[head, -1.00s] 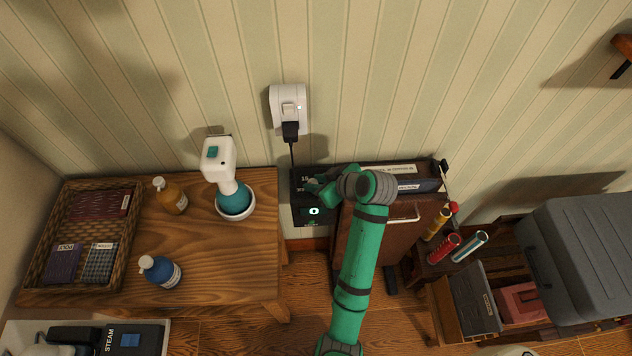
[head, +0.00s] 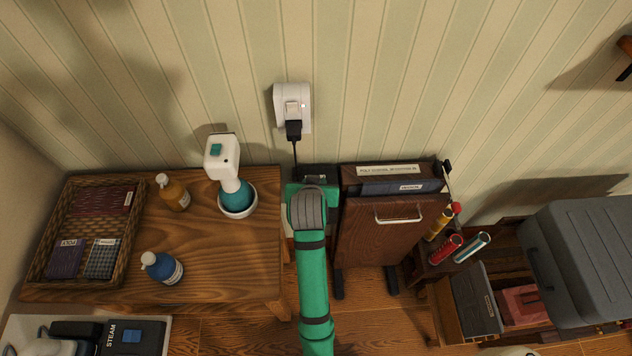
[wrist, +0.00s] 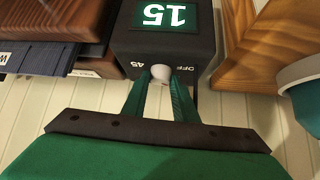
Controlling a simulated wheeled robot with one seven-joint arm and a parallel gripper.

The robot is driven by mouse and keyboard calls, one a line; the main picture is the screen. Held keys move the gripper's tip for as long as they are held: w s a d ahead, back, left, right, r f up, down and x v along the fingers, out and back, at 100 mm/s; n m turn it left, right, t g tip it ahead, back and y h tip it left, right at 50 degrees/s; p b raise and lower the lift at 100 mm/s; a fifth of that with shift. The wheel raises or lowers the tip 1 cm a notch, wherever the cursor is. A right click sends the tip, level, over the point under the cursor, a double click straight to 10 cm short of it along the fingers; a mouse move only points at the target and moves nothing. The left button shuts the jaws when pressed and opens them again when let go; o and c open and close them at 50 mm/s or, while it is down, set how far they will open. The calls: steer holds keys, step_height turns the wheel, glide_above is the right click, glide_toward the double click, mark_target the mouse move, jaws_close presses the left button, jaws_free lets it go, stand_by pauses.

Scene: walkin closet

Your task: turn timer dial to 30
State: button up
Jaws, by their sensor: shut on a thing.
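The timer is a black box (head: 318,173) below the wall socket. In the head view my arm hides most of it, including its dial. In the wrist view, the timer (wrist: 128,42) has a lit green-white display (wrist: 163,15) that appears to read 15, upside down in the picture. Its pale round dial knob (wrist: 160,72) sits between the labels 45 and OFF. My gripper (wrist: 160,85) is shut on the dial knob, with a green finger on each side. The 30 label and any pointer mark are not visible.
A white wall socket (head: 293,106) holds a black plug above the timer. A wooden table (head: 225,270) stands close on the left, with a white-and-teal device (head: 222,160).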

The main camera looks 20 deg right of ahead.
steer(key=m+g+h, duration=0.1)
steer(key=m, duration=0.1)
steer(key=m+g+h, duration=0.1)
steer(key=m, duration=0.1)
steer(key=m+g+h, duration=0.1)
steer(key=m, duration=0.1)
steer(key=shift+w+a+h, duration=0.3)
steer(key=shift+a+h, duration=0.1)
steer(key=shift+w+m+g+h, duration=0.1)
steer(key=shift+m+g+h, duration=0.4)
steer(key=shift+m+g, duration=0.85)
steer(key=shift+f+m, duration=0.1)
steer(key=shift+m, duration=0.35)
steer(key=o, duration=1)
